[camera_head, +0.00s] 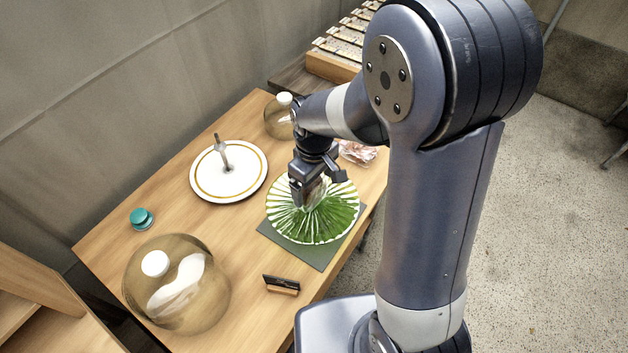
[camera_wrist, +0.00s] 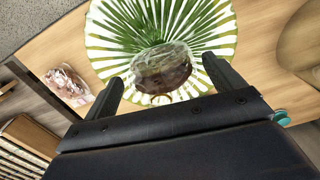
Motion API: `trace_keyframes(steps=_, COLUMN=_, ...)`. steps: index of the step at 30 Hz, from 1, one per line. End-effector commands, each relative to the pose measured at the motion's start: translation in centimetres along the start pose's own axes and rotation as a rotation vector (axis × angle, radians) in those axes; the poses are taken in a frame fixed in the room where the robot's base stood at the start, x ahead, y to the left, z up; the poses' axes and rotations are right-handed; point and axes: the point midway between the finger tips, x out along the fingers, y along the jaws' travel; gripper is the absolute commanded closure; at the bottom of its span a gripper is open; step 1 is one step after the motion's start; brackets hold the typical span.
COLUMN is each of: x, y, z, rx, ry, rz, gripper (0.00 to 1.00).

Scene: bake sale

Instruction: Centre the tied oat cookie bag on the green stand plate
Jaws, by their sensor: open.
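The green stand plate (camera_head: 318,228), with white radiating ribs, sits on a dark mat on the wooden table. It also fills the top of the wrist view (camera_wrist: 112,28). A clear bag with brown contents (camera_wrist: 162,72) shows against the plate, near where the ribs converge; whether it is exactly centred I cannot tell. In the head view my gripper (camera_head: 318,186) is over the plate and hides most of the bag. In the wrist view my gripper's fingers (camera_wrist: 164,78) are spread apart, one on each side of the bag, with gaps visible.
Another clear bag (camera_head: 358,153) lies behind the plate. A white gold-ringed plate with a post (camera_head: 208,181) stands left. Glass domes stand at the front (camera_head: 205,308) and back (camera_head: 275,121). A teal object (camera_head: 141,217) and a small dark-and-wood item (camera_head: 281,284) lie on the table.

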Motion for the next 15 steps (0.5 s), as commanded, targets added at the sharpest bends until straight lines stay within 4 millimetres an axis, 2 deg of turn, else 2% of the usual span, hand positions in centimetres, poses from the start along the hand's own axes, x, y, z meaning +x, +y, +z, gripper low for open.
trace_keyframes(steps=5, x=-0.3, y=0.0, z=0.0, rx=0.0, ry=0.001, rz=0.0, gripper=0.11)
trace_keyframes(steps=8, x=-1.2, y=0.0, z=-0.1, rx=0.0, ry=0.004, rz=0.002, gripper=0.11)
trace_keyframes(steps=15, x=-5.9, y=0.0, z=-0.1, rx=0.0, ry=0.006, rz=0.003, gripper=0.11)
